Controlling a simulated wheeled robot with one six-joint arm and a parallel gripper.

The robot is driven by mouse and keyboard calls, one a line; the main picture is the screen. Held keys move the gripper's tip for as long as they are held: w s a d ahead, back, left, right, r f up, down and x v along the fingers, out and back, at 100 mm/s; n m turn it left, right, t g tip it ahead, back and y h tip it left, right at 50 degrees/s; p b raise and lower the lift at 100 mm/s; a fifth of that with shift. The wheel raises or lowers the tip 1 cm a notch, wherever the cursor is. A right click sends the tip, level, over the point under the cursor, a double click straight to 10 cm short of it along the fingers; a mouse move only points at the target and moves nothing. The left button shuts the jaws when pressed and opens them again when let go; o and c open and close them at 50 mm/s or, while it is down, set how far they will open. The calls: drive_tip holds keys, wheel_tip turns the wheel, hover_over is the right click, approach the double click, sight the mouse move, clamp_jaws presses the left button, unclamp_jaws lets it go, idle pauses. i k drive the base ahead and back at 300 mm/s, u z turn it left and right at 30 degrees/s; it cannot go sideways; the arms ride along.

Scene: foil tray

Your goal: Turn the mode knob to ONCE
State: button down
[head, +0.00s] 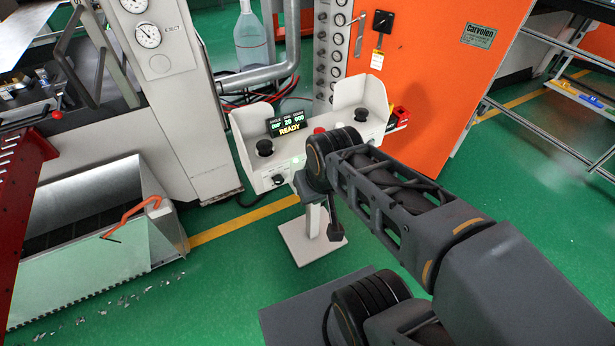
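A white control console (243,135) stands on a pedestal in the middle of the head view. A dark round knob (278,179) shows on the console's front face, left of my arm. It looks like the mode knob, but its pointer and labels are too small to read. My arm (385,185) reaches in from the lower right and covers the right part of the console front. My gripper cannot be made out; it seems hidden behind my arm's end joint.
Two black buttons, left (265,147) and right (361,114), and a red button (319,130) sit on the console top. An orange cabinet (440,90) stands behind. A metal bin (95,250) is at left. Green floor is open between bin and pedestal base (300,245).

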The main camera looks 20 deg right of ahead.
sight(278, 179)
drive_tip(key=u, duration=0.75)
drive_tip(key=k, duration=0.55)
drive_tip(key=u, duration=0.35)
